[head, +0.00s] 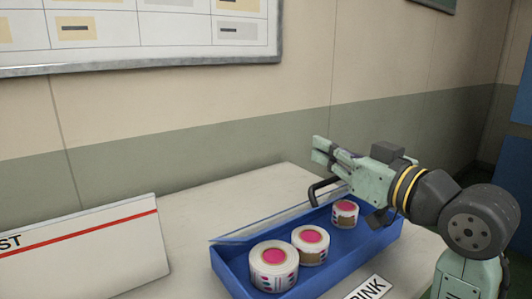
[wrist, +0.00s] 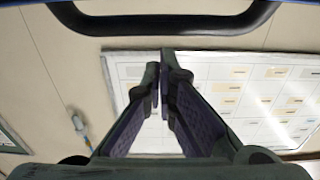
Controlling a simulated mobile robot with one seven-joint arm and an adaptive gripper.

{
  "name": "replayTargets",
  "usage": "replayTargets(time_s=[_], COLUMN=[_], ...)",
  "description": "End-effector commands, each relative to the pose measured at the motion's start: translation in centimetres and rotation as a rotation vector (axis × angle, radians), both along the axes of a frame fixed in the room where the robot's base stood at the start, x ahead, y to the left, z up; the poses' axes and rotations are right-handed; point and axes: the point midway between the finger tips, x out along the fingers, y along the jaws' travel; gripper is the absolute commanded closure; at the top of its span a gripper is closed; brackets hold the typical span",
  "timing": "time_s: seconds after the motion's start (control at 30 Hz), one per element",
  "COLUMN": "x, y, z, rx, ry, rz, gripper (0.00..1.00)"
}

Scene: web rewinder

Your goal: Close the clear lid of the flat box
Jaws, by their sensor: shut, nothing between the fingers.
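The flat box (head: 386,240) is blue and stands open on the table, with white label rolls (head: 273,267) inside. Its clear lid (head: 265,228) shows as a thin, tilted sheet with a blue edge along the box's far left side, seen nearly edge-on. A black loop handle (head: 318,188) appears at the lid's upper edge; a black loop (wrist: 165,20) also crosses the top of the wrist view, close to my gripper. My gripper (head: 320,150) is shut and empty, above the lid and box, pointing left. Its fingers (wrist: 164,72) meet in the wrist view. Whether it touches the lid is unclear.
A white sign with a red stripe (head: 85,245) stands at the left of the pale table (head: 190,210).

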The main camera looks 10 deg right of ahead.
Motion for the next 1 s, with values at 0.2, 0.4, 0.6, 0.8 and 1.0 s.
replayTargets(time_s=[0.2, 0.4, 0.6, 0.8, 1.0], x=[-2.9, -4.9, -6.2, -6.8, -7.0], y=[-1.1, -1.9, -2.5, -2.8, -2.8], z=[-3.6, -5.4, -6.6, -7.5, -7.8], rx=[0.079, 0.142, 0.176, 0.174, 0.175], ry=[-0.189, -0.340, -0.435, -0.431, -0.429], rz=[0.003, 0.003, 0.002, 0.001, 0.002], gripper=[1.00, 1.00, 1.00, 1.00, 1.00])
